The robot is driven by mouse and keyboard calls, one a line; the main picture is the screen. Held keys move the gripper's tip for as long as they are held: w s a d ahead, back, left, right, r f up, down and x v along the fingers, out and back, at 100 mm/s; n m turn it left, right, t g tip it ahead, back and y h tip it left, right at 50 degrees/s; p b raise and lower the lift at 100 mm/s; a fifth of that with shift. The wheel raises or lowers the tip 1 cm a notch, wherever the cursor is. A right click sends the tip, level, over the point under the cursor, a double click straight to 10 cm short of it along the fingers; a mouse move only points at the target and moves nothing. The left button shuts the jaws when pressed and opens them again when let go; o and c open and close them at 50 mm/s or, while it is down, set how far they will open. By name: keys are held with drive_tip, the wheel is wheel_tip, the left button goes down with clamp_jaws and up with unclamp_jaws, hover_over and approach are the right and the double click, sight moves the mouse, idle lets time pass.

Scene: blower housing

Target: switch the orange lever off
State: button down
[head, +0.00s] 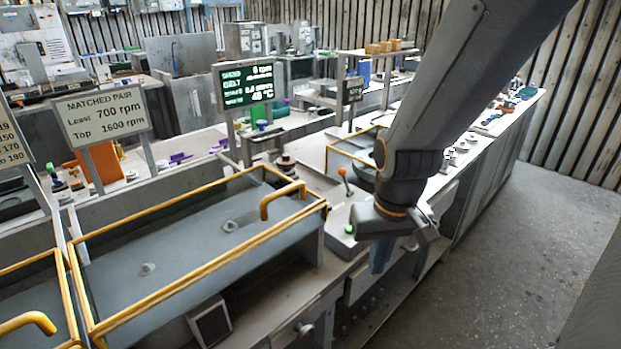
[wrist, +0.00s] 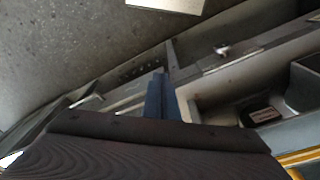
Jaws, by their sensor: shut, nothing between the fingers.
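The orange lever (head: 342,172) stands up from a grey panel on the bench in the head view, a short stick with an orange knob, leaning slightly to the left. A green button (head: 348,229) sits on the same panel, in front of it. My gripper (head: 379,262) points down to the right of the panel, near the bench's front edge, apart from the lever. Its blue fingers are together with nothing between them. They also show in the wrist view (wrist: 158,92), over the bench edge and floor. I cannot make out the lever in the wrist view.
A yellow-railed cover (head: 215,232) with a yellow handle lies left of the panel. A dark display (head: 247,84) reading 0 rpm and a "matched pair" sign (head: 101,111) stand behind. Open floor (head: 500,235) lies to the right.

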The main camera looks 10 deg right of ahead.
drive_tip(key=w+n+t, duration=0.1)
drive_tip(key=w+n, duration=0.3)
drive_tip(key=w, duration=0.1)
drive_tip(key=w+d+r+n+t+b, duration=0.1)
drive_tip(key=w+n+t, duration=0.1)
drive_tip(key=w+n, duration=0.2)
drive_tip(key=w+r+n+t, duration=0.1)
drive_tip(key=w+n+t, duration=0.1)
drive_tip(key=w+n, duration=0.2)
drive_tip(key=shift+w+d+n+b, duration=0.15)
drive_tip(key=shift+w+d+b, duration=0.05)
drive_tip(key=shift+w, duration=0.4)
drive_tip(key=shift+w+d+n+b, duration=0.15)
drive_tip(key=shift+w, duration=0.45)
drive_tip(key=w+a+r+n+t+y, duration=0.2)
drive_tip(key=w+a+r+n+t, duration=0.1)
drive_tip(key=w+n, duration=0.5)
drive_tip(key=shift+w+a+r+n+y+b, duration=0.25)
drive_tip(key=shift+a+r+n+b, duration=0.4)
drive_tip(key=shift+n, duration=0.95)
drive_tip(key=shift+a+f, duration=0.1)
drive_tip(key=shift+f, duration=0.1)
